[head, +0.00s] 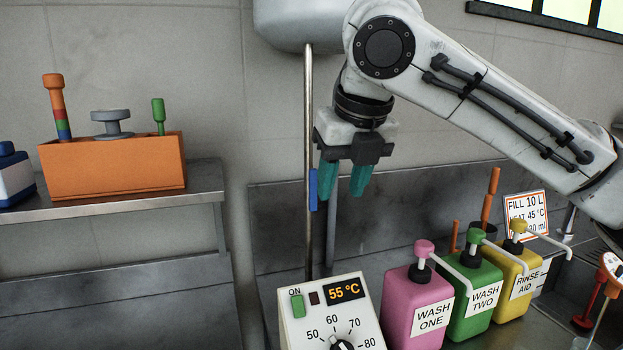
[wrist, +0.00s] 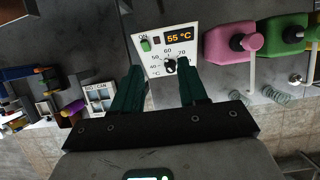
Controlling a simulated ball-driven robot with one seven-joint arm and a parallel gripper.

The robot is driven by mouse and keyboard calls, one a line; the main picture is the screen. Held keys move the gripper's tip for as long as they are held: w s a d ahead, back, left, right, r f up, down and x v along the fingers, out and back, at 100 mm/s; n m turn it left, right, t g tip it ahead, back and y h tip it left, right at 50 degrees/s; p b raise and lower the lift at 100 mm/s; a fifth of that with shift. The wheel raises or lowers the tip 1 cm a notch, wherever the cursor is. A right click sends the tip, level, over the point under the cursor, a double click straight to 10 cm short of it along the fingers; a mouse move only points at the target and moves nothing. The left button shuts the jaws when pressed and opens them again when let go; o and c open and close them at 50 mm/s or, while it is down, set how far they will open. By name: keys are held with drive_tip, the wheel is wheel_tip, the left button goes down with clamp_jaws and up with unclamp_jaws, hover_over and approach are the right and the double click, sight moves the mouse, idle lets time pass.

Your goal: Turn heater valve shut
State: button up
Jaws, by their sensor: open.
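My gripper (head: 344,190) hangs fingers down in front of the back panel, with its teal fingers apart and nothing between them. A blue lever (head: 314,188) stands upright along the vertical metal pipe (head: 308,120), just left of the left finger; it may be the heater valve handle. I cannot tell if the finger touches it. The white heater control box (head: 318,300) stands below, with a lit 55 °C display and a black dial knob (head: 341,345). In the wrist view the box (wrist: 150,45) lies beyond my open fingers (wrist: 161,72). No valve is clearly seen there.
Pink (head: 418,300), green (head: 476,300) and yellow (head: 515,275) pump bottles stand right of the box, spouts sticking out. An orange holder (head: 112,165) with tools sits on the left shelf. A rounded tank (head: 300,22) hangs above the pipe.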

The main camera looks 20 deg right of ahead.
sight(314, 174)
drive_tip(key=w+p, duration=0.1)
drive_tip(key=w, duration=0.5)
drive_tip(key=w+p, duration=0.1)
drive_tip(key=w, duration=0.5)
drive_tip(key=shift+w+d+r, duration=0.1)
drive_tip(key=shift+w+r, duration=0.05)
drive_tip(key=shift+r, duration=0.05)
drive_tip(key=x, duration=0.4)
drive_tip(key=shift+d, duration=0.1)
drive_tip(key=shift+f, duration=0.6)
drive_tip(key=shift+c, duration=0.3)
clamp_jaws()
